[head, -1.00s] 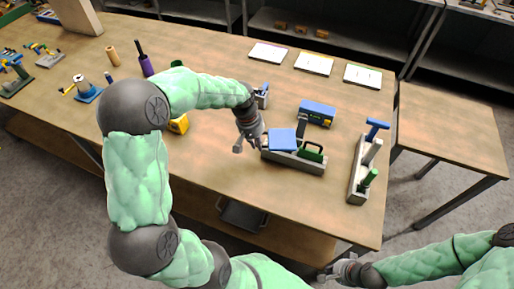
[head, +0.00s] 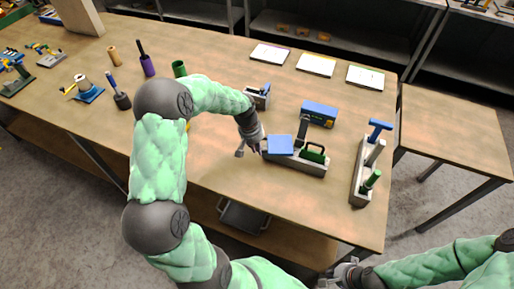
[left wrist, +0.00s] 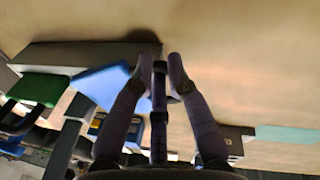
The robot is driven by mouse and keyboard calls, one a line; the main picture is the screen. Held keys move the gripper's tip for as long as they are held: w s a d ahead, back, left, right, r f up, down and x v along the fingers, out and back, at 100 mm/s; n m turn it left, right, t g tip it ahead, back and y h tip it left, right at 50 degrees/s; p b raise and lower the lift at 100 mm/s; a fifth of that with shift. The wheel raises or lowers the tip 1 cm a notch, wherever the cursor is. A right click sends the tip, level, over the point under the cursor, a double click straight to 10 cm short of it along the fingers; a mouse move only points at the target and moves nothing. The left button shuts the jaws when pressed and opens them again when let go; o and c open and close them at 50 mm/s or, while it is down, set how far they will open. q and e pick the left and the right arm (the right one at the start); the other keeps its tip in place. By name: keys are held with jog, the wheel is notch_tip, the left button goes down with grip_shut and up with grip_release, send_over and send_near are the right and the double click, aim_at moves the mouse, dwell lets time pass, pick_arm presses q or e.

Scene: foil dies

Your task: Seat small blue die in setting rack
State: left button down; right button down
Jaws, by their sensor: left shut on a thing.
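The small blue die (head: 281,145) is a flat blue block over the left part of the grey setting rack (head: 307,167). My left gripper (head: 252,149) is at the die's left edge, shut on it. In the left wrist view the die (left wrist: 100,84) is tilted and partly hidden behind the fingers, close to the grey rack (left wrist: 70,53). I cannot tell whether it rests fully in the rack. A green die (head: 315,152) with a handle stands in the rack's right part. My right gripper (head: 342,273) is low at the front, away from the table; its opening is unclear.
A blue box (head: 319,113) stands behind the rack. A second grey rack (head: 356,188) with a blue-handled tool (head: 379,130) and a green one (head: 373,179) is to the right. White sheets (head: 316,65) lie at the back.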

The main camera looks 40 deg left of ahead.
pick_arm(q)
jog(key=shift+f, duration=0.1)
jog(key=c, duration=1.2)
grip_release()
jog(key=r, duration=0.4)
jog(key=s+a+r+p, duration=0.1)
jog(key=r, duration=0.3)
jog(key=r+p, duration=0.1)
jog(key=r, duration=0.3)
jog(key=shift+s+a, duration=0.3)
jog(key=shift+a, duration=0.05)
